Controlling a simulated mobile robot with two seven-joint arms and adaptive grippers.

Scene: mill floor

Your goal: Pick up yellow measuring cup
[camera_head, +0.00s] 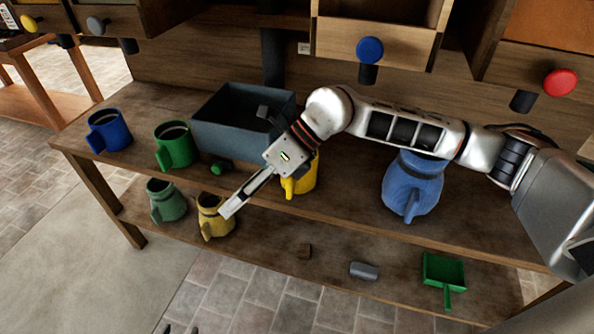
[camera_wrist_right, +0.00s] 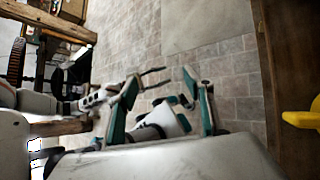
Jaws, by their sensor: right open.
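A yellow cup (camera_head: 304,180) stands on the upper board of the workbench, partly hidden behind my right arm, its handle toward the front. Another yellow jug-shaped vessel (camera_head: 215,217) stands on the lower shelf. I cannot tell which is the measuring cup. My right gripper (camera_head: 229,208) is seen edge-on just left of the yellow cup, apart from it and empty. The right wrist view shows its spread fingers (camera_wrist_right: 165,100) and part of a yellow thing (camera_wrist_right: 305,118) at the right edge. Two dark tips of my left gripper (camera_head: 181,330) show at the bottom edge, apart and empty.
A grey bin (camera_head: 240,141), a blue mug (camera_head: 108,131), a green mug (camera_head: 175,146) and a blue pitcher (camera_head: 412,187) stand on the upper board. A green pitcher (camera_head: 165,201), small block (camera_head: 305,251), grey piece (camera_head: 364,271) and green scoop (camera_head: 444,270) are lower. Drawers hang above.

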